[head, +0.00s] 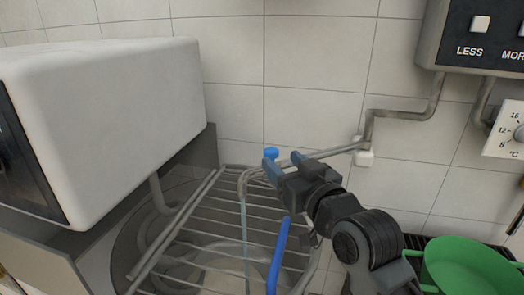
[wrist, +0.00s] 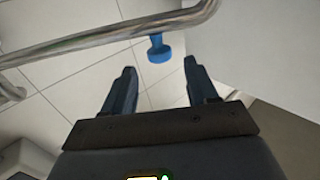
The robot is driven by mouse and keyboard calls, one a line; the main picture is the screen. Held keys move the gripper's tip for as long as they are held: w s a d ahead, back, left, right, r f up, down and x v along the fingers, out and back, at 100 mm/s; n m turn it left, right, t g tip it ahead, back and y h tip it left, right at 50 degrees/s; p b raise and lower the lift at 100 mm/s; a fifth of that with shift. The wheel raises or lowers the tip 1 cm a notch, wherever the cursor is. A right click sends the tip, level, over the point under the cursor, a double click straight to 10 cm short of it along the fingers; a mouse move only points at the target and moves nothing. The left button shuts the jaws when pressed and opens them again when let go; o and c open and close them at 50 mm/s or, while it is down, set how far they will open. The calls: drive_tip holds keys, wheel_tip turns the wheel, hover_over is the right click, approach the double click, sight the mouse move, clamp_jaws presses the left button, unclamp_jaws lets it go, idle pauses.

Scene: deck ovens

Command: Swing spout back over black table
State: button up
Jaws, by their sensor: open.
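The metal spout (head: 328,152) runs left from a wall fitting and bends down over a round basin with a wire rack (head: 200,235). A thin stream of water (head: 245,235) appears to fall from its end. My gripper (head: 284,165) is at the spout's outer part, its blue-tipped fingers open and overlapping the pipe in the head view. In the wrist view the spout (wrist: 100,38) crosses above my open gripper (wrist: 160,78), with no pipe between the fingertips. A blue knob (head: 271,153) shows just behind the spout, also in the wrist view (wrist: 157,48). No black table is clearly identifiable.
A large white oven-like box (head: 120,110) stands left of the basin. A blue tube (head: 278,255) rises below my gripper. A green bowl (head: 465,268) sits at lower right by a dark slatted surface. A control box (head: 478,45) hangs on the tiled wall.

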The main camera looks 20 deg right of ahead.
drive_tip(key=shift+w+r, duration=0.2)
drive_tip(key=shift+w, duration=0.55)
drive_tip(key=w, duration=0.6)
drive_tip(key=shift+w+a+p, duration=0.25)
drive_tip(key=shift+a+p, duration=0.05)
drive_tip(key=shift+p, duration=0.1)
drive_tip(key=shift+c, duration=0.2)
drive_tip(key=shift+f, duration=0.1)
clamp_jaws()
